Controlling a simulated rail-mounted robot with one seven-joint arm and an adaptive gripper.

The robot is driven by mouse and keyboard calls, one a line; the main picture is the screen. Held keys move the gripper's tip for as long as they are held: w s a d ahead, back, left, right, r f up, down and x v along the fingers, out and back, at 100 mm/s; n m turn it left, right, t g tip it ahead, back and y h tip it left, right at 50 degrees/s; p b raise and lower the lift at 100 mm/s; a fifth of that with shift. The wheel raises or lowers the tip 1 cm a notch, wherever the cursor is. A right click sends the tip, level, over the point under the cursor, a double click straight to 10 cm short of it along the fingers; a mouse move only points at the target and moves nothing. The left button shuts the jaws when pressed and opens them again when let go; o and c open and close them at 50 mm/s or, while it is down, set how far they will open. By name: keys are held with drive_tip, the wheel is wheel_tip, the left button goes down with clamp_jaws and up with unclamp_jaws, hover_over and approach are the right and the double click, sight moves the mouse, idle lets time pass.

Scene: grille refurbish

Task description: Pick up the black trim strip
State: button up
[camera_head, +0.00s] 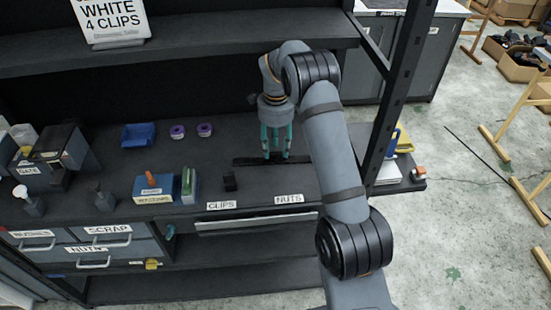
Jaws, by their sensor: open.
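A long thin black strip (244,162) lies flat on the dark workbench, left to right, behind the NUTS label. It looks like the black trim strip. My gripper (276,153) points down over the strip, with its teal fingers spread apart. The fingertips are at or just above the strip; I cannot tell whether they touch it. The fingers cover part of the strip, and my arm passes close to its right end.
Two purple rolls (204,130), a blue bin (138,135) and a blue box (153,189) sit farther left. A shelf (230,31) overhangs the back. A rack post (396,90) stands right of my arm.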

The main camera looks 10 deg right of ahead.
sight(275, 153)
wheel_tip(275, 153, down, 3)
drive_tip(key=shift+f, duration=0.2)
drive_tip(key=shift+c, duration=1.2)
drive_tip(key=c, duration=0.8)
